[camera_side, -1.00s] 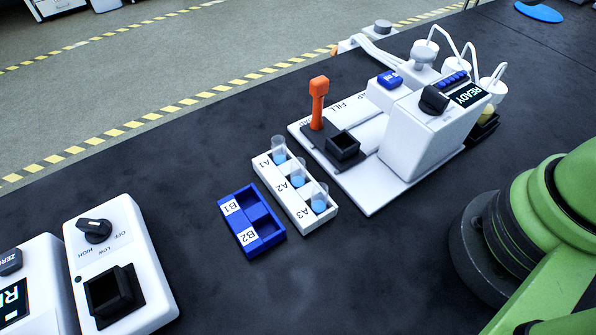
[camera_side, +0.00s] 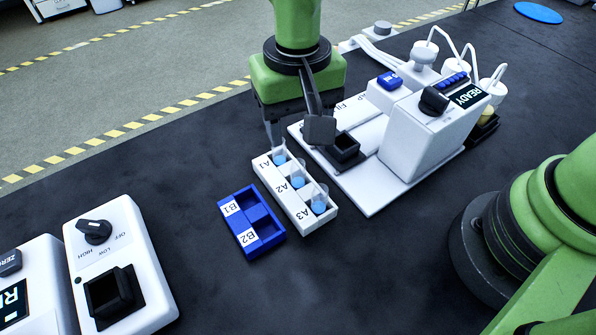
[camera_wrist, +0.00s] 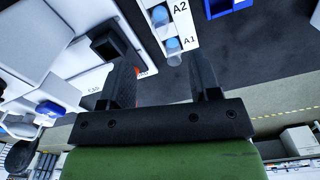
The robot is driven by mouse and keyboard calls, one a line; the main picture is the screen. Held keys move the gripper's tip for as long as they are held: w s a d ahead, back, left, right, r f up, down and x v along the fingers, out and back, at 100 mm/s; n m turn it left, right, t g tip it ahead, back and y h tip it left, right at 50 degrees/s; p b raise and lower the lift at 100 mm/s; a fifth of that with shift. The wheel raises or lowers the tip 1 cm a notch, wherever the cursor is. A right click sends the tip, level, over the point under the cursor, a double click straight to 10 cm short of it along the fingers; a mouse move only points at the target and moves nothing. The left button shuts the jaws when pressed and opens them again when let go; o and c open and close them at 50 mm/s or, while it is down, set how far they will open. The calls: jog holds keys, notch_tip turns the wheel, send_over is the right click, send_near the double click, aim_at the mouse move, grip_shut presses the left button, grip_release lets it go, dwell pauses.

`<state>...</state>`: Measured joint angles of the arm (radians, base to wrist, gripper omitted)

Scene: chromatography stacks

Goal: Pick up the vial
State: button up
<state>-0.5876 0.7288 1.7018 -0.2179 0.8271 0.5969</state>
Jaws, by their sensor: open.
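Three clear vials with blue liquid stand in the white rack (camera_side: 322,222): the A1 vial (camera_side: 281,157), the A2 vial (camera_side: 298,178) and the A3 vial (camera_side: 319,201). My gripper (camera_side: 294,140) is open and empty, pointing down over the A1 end of the rack. In the wrist view the A1 vial (camera_wrist: 173,50) shows between the spread fingertips of my gripper (camera_wrist: 163,62), nearer the right finger. The A2 vial (camera_wrist: 160,15) is farther up there. I cannot tell the exact height of the fingers over the A1 vial.
A blue rack (camera_side: 262,248) marked B1 and B2 stands left of the white rack, with empty slots. A white machine (camera_side: 428,130) reading READY is to the right, with a black square holder (camera_side: 345,150). A white device with a knob (camera_side: 118,255) stands front left. Bare table lies in front.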

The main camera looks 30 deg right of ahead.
aim_at(298, 164)
notch_tip(298, 164, down, 8)
jog(key=shift+s+a+f, duration=0.1)
jog(key=shift+s, duration=0.05)
dwell(0.3)
jog(key=shift+c, duration=0.2)
jog(key=c, duration=1)
